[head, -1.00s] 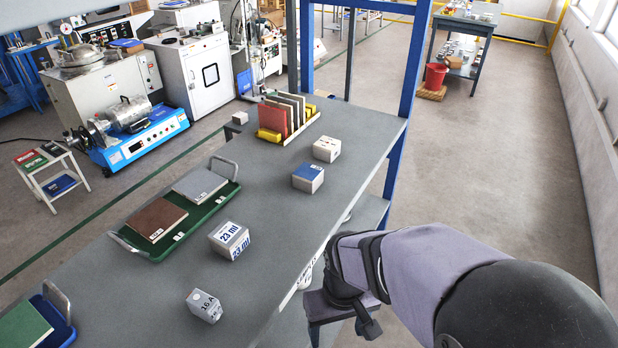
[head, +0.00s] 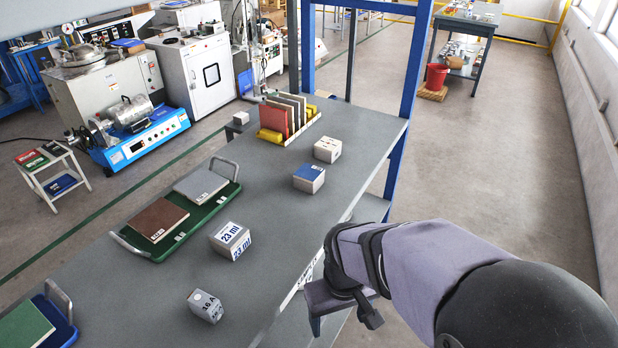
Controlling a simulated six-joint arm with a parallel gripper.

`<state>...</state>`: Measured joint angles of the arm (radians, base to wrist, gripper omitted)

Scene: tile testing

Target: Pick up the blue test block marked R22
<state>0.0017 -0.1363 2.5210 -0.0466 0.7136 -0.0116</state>
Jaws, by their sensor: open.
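A small block with a blue top and pale grey sides (head: 309,172) sits on the grey workbench (head: 270,215), towards its far right edge. A small mark shows on its side, but I cannot read it as R22. My gripper (head: 343,322) hangs beside the bench's right edge, below the height of the top. It is apart from the block, nearer the camera, open and empty. My arm partly covers it, so the jaws show only in part.
A white block (head: 327,149) sits just behind. Nearer are a block marked 23 ml (head: 230,241) and one marked 16 A (head: 205,306). A green tray (head: 185,236) holds tiles at left. A rack of upright tiles (head: 290,115) and a blue post (head: 400,150) stand farther back.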

